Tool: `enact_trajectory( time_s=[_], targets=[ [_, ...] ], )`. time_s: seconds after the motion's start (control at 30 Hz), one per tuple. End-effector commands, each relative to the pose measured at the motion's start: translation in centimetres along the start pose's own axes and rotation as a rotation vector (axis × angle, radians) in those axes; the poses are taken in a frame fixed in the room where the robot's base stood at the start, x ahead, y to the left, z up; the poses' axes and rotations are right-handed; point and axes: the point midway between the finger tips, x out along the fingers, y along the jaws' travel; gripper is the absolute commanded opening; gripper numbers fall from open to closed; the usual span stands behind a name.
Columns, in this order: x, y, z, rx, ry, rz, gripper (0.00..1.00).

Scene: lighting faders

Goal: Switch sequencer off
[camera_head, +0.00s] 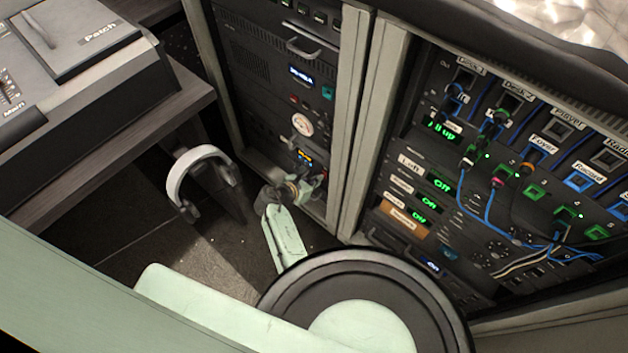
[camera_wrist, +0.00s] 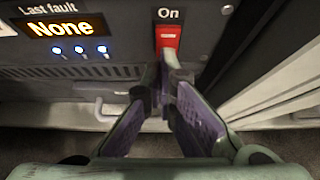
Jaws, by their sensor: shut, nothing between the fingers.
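A red rocker switch (camera_wrist: 168,38) sits on a dark panel under a white "On" label, in the wrist view. My gripper (camera_wrist: 164,78) is shut and empty, its fingertips just below the switch and overlapping its lower edge in the picture. I cannot tell whether they touch it. Left of the switch is an amber display (camera_wrist: 60,27) reading "None" under "Last fault", with several lit blue-white lights below it. In the head view my gripper (camera_head: 312,183) is at the lower part of the left rack (camera_head: 262,100), largely covering the switch area.
The right rack (camera_head: 450,150) holds a patch panel with blue and dark cables and green displays. A grey post (camera_head: 365,120) stands between the racks. White headphones (camera_head: 200,165) hang by the desk at left. A patch console (camera_head: 75,60) is on the desk.

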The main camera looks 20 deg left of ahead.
Motion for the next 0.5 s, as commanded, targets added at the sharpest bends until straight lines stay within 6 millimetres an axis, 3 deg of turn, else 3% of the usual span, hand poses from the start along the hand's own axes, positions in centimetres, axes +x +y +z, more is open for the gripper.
enact_trajectory(
  time_s=[0.5],
  targets=[
    [-0.39,0.05,1.12,0.002,-0.005,0.0,0.0]
  ],
)
